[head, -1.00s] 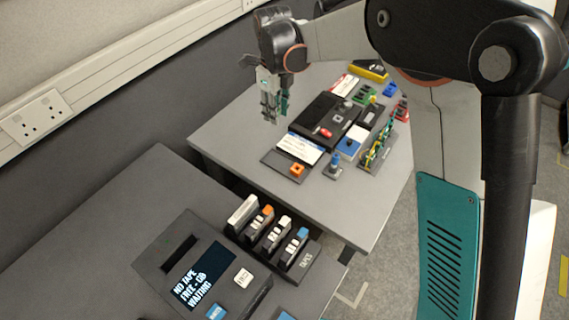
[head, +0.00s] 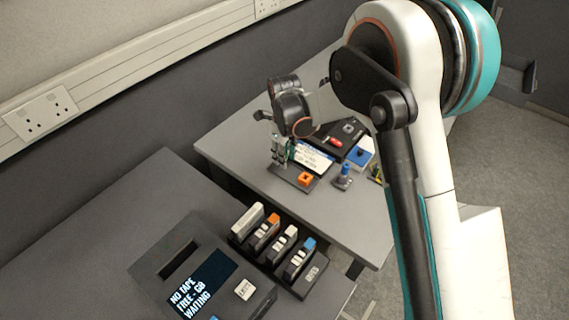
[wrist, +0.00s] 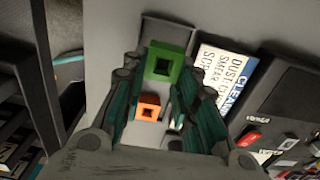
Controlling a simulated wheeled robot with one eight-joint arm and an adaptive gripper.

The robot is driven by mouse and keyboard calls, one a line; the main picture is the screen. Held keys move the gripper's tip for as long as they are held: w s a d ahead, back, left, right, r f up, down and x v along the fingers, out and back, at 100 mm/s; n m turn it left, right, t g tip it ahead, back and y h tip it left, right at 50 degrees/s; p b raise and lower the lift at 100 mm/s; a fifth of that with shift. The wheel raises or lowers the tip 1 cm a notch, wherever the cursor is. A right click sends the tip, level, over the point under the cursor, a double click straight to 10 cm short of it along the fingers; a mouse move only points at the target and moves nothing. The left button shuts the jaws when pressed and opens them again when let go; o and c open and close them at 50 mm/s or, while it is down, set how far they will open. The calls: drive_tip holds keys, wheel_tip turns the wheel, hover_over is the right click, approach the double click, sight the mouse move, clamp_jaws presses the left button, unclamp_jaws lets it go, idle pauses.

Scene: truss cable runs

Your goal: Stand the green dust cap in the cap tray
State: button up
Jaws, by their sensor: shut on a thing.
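The green dust cap (wrist: 165,62) is a square block with a dark square hole, held between the fingers of my gripper (wrist: 168,78) in the wrist view. In the head view my gripper (head: 280,152) points down over the cap tray (head: 282,178), near its left part; the cap cannot be made out there. The dark tray also shows beyond the green cap in the wrist view (wrist: 168,30). An orange cap (head: 305,179) stands at the tray's right end; it also shows in the wrist view (wrist: 148,107). I cannot tell whether the green cap touches the tray.
A white and blue card (wrist: 226,72) lies beside the tray. A dark unit with a red part (head: 337,143), a blue-topped post (head: 345,172) and a blue and white box (head: 360,155) stand nearby. A tape rack (head: 300,268) and a screen console (head: 205,285) occupy the nearer bench.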

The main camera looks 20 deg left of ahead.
drive_tip(key=shift+f+b, duration=0.4)
drive_tip(key=shift+f, duration=1.5)
drive_tip(key=shift+f, duration=0.1)
drive_tip(key=o, duration=0.7)
wheel_tip(320, 180, up, 12)
drive_tip(key=p, duration=0.3)
